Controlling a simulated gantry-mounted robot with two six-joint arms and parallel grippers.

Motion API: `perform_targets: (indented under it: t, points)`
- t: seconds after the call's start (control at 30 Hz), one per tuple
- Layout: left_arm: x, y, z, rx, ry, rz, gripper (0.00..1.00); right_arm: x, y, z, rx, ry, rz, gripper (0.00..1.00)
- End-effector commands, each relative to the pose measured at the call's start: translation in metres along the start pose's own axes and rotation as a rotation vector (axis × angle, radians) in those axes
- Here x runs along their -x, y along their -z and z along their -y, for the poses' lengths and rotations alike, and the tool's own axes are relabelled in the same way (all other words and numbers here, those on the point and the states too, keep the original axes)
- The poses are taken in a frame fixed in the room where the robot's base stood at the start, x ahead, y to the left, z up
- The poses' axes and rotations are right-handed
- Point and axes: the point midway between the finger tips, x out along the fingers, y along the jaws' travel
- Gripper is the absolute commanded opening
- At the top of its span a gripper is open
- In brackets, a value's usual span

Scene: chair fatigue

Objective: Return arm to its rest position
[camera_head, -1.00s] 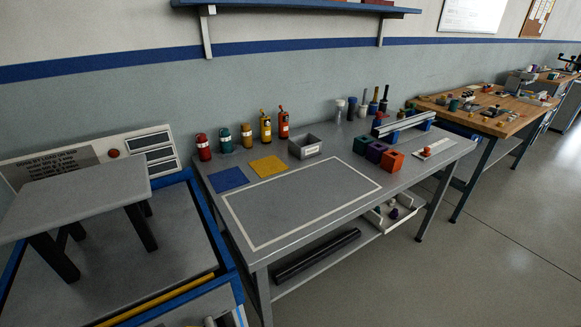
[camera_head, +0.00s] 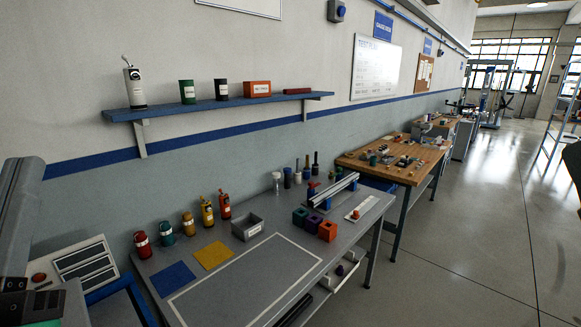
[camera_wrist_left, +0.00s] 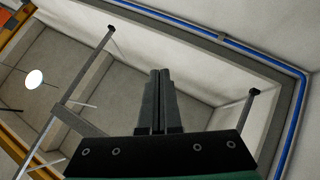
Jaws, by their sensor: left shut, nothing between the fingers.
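My left gripper (camera_wrist_left: 161,76) shows in the left wrist view with its two dark fingers pressed together and nothing between them. Behind the fingers, that view shows ceiling, upper walls and beams, so the gripper points upward, clear of the table. In the head view, parts of my left arm stand at the left edge, a grey link above a dark part with some green; the fingertips cannot be made out there. My right gripper is not in view.
A grey workbench (camera_head: 222,290) holds bottles, a blue mat (camera_head: 173,276), a yellow mat (camera_head: 213,254), a grey bin (camera_head: 247,228) and coloured blocks. A blue wall shelf (camera_head: 222,105) carries several containers. A control panel (camera_head: 84,266) is close to my left arm. Open floor lies at the right.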

Motion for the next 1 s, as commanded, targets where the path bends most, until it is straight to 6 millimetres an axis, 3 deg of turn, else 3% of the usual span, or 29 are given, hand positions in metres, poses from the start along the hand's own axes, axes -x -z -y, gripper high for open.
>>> perform_targets:
  t: [0.03, 0.1, 0.17, 0.2, 0.47, 0.8, 1.0]
  points:
    - [-0.004, 0.031, -0.008, 0.086, -0.059, -0.062, 0.0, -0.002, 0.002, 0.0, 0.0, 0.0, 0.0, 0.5]
    - [0.006, 0.05, -0.03, 0.201, -0.18, -0.1, 0.0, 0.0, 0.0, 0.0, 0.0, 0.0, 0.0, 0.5]
    - [0.015, 0.055, -0.052, 0.288, -0.292, -0.099, 0.0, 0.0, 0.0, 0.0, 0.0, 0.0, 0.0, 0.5]
    - [-0.008, 0.077, -0.052, 0.29, -0.292, -0.093, 0.0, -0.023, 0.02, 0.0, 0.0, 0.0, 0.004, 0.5]
    - [-0.079, 0.154, -0.052, 0.285, -0.288, -0.089, 0.0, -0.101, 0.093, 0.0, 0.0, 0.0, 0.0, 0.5]
    - [-0.191, 0.276, -0.051, 0.284, -0.287, -0.088, 0.0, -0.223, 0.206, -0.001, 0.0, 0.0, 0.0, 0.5]
    - [-0.236, 0.326, -0.051, 0.284, -0.287, -0.087, 0.0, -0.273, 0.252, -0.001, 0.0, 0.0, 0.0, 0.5]
